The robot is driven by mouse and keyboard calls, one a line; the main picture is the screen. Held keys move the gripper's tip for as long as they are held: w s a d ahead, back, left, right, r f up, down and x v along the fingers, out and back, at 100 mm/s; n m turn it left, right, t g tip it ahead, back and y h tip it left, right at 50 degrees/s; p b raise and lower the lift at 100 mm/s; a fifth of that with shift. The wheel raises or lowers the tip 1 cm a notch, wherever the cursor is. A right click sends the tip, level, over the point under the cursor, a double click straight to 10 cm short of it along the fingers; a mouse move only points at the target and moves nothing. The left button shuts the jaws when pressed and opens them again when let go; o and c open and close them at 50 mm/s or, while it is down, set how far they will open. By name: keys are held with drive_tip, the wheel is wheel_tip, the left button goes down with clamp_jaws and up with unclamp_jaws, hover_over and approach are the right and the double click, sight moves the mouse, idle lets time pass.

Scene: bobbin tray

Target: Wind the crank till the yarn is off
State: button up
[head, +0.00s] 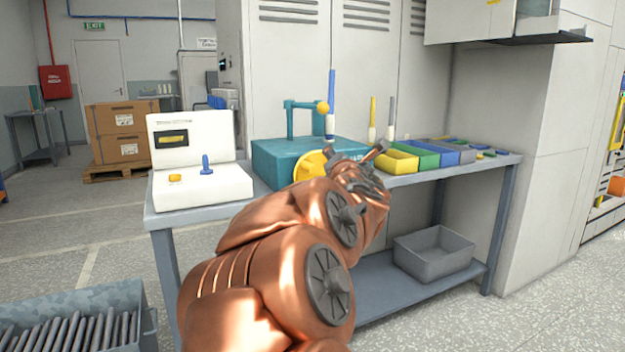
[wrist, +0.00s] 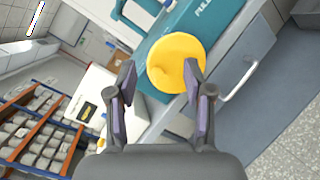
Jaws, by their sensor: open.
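The teal winder box (head: 275,158) stands on the bench with a yellow crank disc (head: 308,166) on its front, partly hidden by my arm. In the wrist view the disc (wrist: 180,48) lies just beyond and between my fingertips, with a small yellow knob (wrist: 160,78) low on it. My gripper (wrist: 159,80) is open and empty; contact with the knob cannot be told. In the head view my gripper (head: 360,160) is in front of the box's right part. A blue upright spindle (head: 331,95) with a white lower part rises behind the box; yarn is too small to make out.
A white device (head: 200,150) with a blue lever stands left on the bench. Yellow, green, blue and grey bins (head: 398,160) line the right side, with two more upright spindles behind. A grey tub (head: 433,252) sits on the lower shelf. A crate of rods (head: 130,300) stands front left.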

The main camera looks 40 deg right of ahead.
sight(316, 171)
drive_tip(key=shift+w+d+f+n+t+y+b, duration=0.3)
drive_tip(key=shift+w+f+n+t+y+b, duration=0.45)
drive_tip(key=shift+w+n, duration=1.1)
drive_tip(key=shift+w+d+f+n+t+y+b, duration=0.4)
drive_tip(key=shift+w+f+n+y+b, duration=0.7)
drive_tip(key=shift+n, duration=1.3)
drive_tip(key=shift+w+d+f+n+t+y+b, duration=0.25)
drive_tip(key=shift+w+f+n+t+y+b, duration=0.3)
drive_tip(key=shift+w+n+y, duration=1.1)
drive_tip(key=shift+w+d+r+n+h, duration=0.1)
drive_tip(key=shift+w+r+n+h, duration=0.15)
drive_tip(key=shift+w+n, duration=0.25)
clamp_jaws()
